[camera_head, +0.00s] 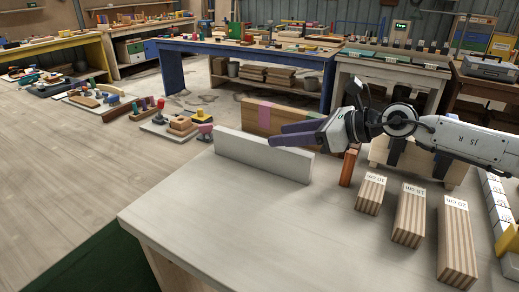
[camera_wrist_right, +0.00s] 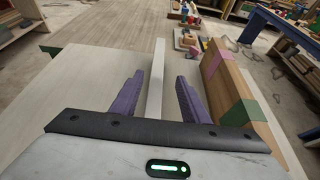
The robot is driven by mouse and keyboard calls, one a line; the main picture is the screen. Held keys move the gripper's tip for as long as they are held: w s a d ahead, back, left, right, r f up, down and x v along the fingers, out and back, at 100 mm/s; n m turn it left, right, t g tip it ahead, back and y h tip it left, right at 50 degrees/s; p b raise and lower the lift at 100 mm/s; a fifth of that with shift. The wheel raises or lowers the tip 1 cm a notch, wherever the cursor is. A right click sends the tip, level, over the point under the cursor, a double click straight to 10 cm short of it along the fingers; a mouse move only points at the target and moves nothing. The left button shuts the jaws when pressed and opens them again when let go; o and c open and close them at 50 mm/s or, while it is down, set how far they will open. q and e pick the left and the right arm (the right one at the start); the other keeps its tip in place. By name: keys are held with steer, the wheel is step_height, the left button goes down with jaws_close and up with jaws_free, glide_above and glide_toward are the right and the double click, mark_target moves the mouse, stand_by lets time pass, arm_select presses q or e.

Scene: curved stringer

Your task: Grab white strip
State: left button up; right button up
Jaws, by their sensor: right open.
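The white strip (camera_head: 262,155) stands on its long edge on the pale tabletop (camera_head: 240,210), near the far edge. My right gripper (camera_head: 290,136) comes in from the right, above the strip's right end. In the right wrist view the strip (camera_wrist_right: 156,80) runs lengthwise between the two purple fingers of my right gripper (camera_wrist_right: 158,90). The fingers are spread, with a gap on each side of the strip. The near end of the strip is hidden behind the gripper body. My left gripper is not in view.
A wooden board with pink and green bands (camera_head: 258,115) stands behind the strip; in the wrist view it is close right of the fingers (camera_wrist_right: 236,88). Labelled wooden blocks (camera_head: 409,215) stand at the right. The table's front left is clear.

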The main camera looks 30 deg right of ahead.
mark_target(260, 140)
steer(key=p+x, duration=0.2)
steer(key=x, duration=0.2)
steer(key=shift+s+a, duration=0.15)
steer(key=shift+a, duration=0.05)
steer(key=shift+w+a+f, duration=0.25)
steer(key=shift+w+f, duration=0.2)
steer(key=shift+c, duration=0.3)
jaws_close()
steer(key=shift+r, duration=0.1)
